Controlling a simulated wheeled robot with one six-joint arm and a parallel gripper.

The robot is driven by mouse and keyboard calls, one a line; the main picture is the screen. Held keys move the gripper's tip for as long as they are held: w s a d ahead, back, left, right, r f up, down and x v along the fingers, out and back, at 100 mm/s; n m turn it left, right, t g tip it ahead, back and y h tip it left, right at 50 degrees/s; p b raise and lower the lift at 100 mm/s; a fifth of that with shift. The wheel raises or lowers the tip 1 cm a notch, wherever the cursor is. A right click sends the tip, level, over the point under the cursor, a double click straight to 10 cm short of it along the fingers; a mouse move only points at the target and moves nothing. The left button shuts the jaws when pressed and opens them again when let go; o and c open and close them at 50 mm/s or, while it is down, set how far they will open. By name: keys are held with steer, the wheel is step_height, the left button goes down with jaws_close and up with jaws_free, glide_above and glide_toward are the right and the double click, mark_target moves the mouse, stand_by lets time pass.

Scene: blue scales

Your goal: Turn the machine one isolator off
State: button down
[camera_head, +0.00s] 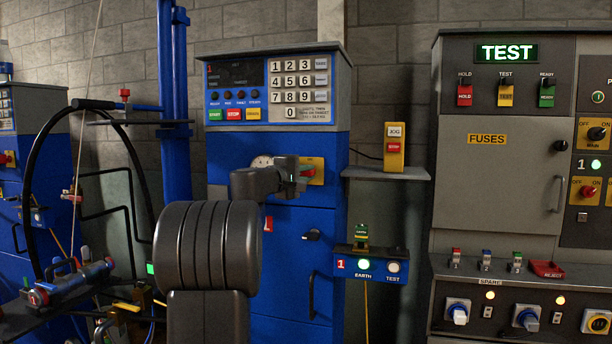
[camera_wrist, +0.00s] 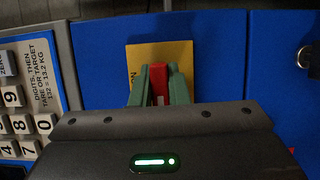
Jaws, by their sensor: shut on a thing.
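The isolator of machine one is a red handle on a yellow plate (camera_head: 317,178) on the front of the blue cabinet (camera_head: 290,235), below the keypad. In the wrist view, the red handle (camera_wrist: 158,78) stands out in front of the yellow plate (camera_wrist: 180,52). My gripper (camera_wrist: 158,86) has its two green fingers closed on the handle, one on each side. In the head view my gripper (camera_head: 302,172) is at the plate and partly covers it. The word ON shows at the plate's left edge in the wrist view. Most other markings are hidden.
A keypad (camera_head: 298,88) is above the isolator. A yellow JOG box (camera_head: 394,147) stands on a shelf at right, above an EARTH/TEST box (camera_head: 367,265). A grey TEST panel (camera_head: 505,130) fills the right side. A black cabinet handle (camera_head: 312,295) is below.

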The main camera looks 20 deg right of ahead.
steer(key=shift+f, duration=0.1)
steer(key=c, duration=1.4)
jaws_free()
steer(key=v, duration=1.4)
steer(key=shift+d, duration=0.1)
steer(key=x, duration=1.4)
